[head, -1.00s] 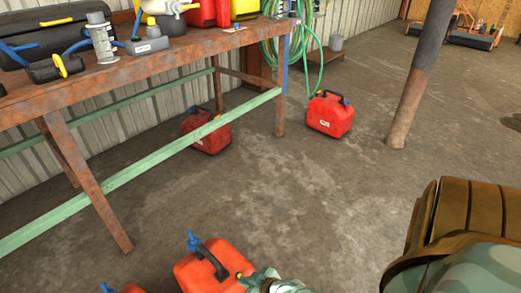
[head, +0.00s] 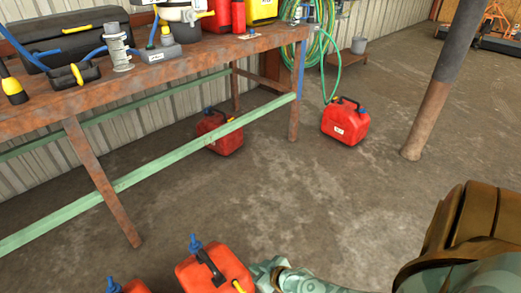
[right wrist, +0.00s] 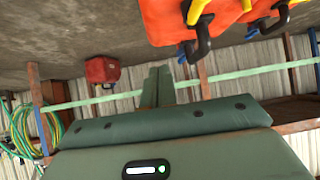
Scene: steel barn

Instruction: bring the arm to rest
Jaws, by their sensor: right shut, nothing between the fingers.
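My right gripper (head: 266,273) is at the bottom of the head view, just right of a red jerry can (head: 207,272) standing on the floor. I cannot tell from the head view whether they touch. In the right wrist view my gripper's two fingers (right wrist: 159,86) lie together, shut and empty. A large orange-red can with a yellow part and black handles (right wrist: 172,22) fills the top of that view, beside the fingertips. My left gripper is not in view.
A rusty workbench (head: 200,60) with tools stands at left, with a green rail (head: 150,173) low along it. One red can (head: 220,132) is beneath it, another (head: 345,122) stands beyond. A post (head: 440,90) rises at right. The middle floor is clear.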

